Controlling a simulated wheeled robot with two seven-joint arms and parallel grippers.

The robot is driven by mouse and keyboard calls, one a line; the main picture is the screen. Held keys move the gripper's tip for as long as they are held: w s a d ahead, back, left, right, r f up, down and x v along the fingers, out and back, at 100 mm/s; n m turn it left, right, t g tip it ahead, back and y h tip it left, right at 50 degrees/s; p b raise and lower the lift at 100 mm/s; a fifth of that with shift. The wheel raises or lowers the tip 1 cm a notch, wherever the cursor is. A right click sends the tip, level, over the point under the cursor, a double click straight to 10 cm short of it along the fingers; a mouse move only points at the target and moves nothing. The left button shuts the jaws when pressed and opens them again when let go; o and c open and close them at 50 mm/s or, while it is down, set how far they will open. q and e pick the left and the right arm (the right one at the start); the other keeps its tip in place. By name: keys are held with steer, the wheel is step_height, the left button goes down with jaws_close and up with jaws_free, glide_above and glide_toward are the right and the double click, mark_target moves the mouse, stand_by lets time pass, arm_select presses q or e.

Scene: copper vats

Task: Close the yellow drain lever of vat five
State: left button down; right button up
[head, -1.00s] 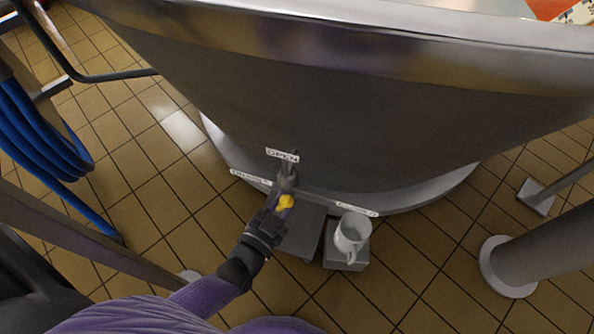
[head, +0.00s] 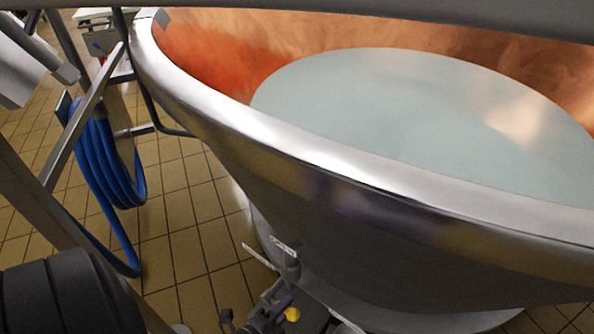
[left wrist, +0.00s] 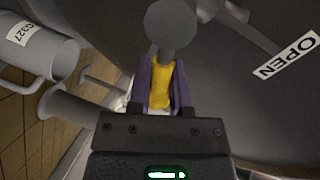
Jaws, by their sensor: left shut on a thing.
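The yellow drain lever (left wrist: 160,88) sits between the two purple fingers of my left gripper (left wrist: 164,70) in the left wrist view. The gripper is shut on it. A round grey valve part (left wrist: 172,24) is just beyond the fingertips. A white OPEN label (left wrist: 288,56) is to the right, away from the lever. The vat holds pale liquid (head: 400,120). My right gripper is not in view.
Blue hose coils (head: 105,165) hang at the left in the head view. Tiled floor (head: 185,220) lies open between the hose and the vat.

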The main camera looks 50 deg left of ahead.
arm_select(q)
steer(key=shift+d+f+m+y+b, duration=0.15)
steer(key=shift+f+m+y+b, duration=0.2)
steer(key=shift+f+m, duration=0.5)
steer(key=shift+r+m, duration=0.1)
steer(key=shift+m, duration=0.35)
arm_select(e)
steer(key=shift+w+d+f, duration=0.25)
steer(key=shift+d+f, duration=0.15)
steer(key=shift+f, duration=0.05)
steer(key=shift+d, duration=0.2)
arm_select(q)
steer(key=c, duration=0.6)
jaws_free()
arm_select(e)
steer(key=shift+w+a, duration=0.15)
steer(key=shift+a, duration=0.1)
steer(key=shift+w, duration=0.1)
